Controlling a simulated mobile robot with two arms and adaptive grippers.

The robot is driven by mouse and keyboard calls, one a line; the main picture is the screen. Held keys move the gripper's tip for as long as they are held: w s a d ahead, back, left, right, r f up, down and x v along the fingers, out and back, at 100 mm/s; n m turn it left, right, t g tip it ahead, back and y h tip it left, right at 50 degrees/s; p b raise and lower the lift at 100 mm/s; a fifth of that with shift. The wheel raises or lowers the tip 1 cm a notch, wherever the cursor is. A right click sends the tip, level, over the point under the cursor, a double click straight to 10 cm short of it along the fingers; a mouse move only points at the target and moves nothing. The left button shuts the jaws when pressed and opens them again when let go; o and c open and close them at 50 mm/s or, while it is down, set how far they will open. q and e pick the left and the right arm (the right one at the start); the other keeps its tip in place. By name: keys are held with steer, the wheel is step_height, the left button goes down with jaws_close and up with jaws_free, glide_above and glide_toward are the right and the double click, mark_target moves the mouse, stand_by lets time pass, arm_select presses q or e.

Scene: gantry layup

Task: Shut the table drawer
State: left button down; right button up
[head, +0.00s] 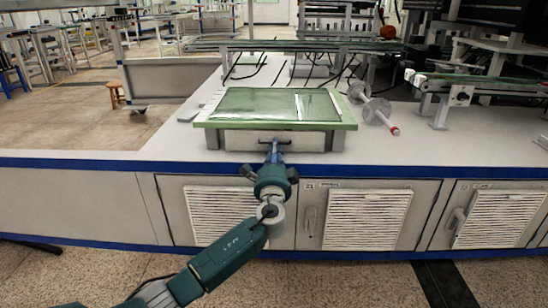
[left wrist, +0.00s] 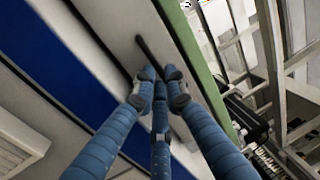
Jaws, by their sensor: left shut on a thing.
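The table drawer (head: 240,141) is a pale box front beneath the green-rimmed glass top (head: 270,104) of a small unit on the white bench. Its dark bar handle (left wrist: 150,52) runs along the pale front in the left wrist view. My left gripper (head: 273,147) reaches the handle from the front. In the left wrist view its blue fingers (left wrist: 159,88) are closed around one end of the bar. The fingers hide part of the handle. From these views I cannot tell how far the drawer stands out. My right gripper is not in view.
Louvred cabinet doors (head: 367,219) and a blue-edged bench front lie below. Rail fixtures (head: 480,85) stand at the right. The bench top left of the unit is mostly clear.

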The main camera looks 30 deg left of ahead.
arm_select(q)
steer(key=c, duration=2.1)
jaws_free()
steer(key=shift+a+r, duration=0.15)
steer(key=shift+r, duration=0.05)
steer(key=o, duration=0.3)
steer(key=shift+w+f, duration=0.15)
steer(key=shift+w, duration=0.05)
steer(key=shift+f, duration=0.1)
steer(key=shift+s+d+f, duration=0.15)
steer(key=shift+s+d, duration=0.15)
steer(key=v, duration=1.1)
steer(key=shift+r, duration=0.25)
steer(key=shift+s+d, duration=0.1)
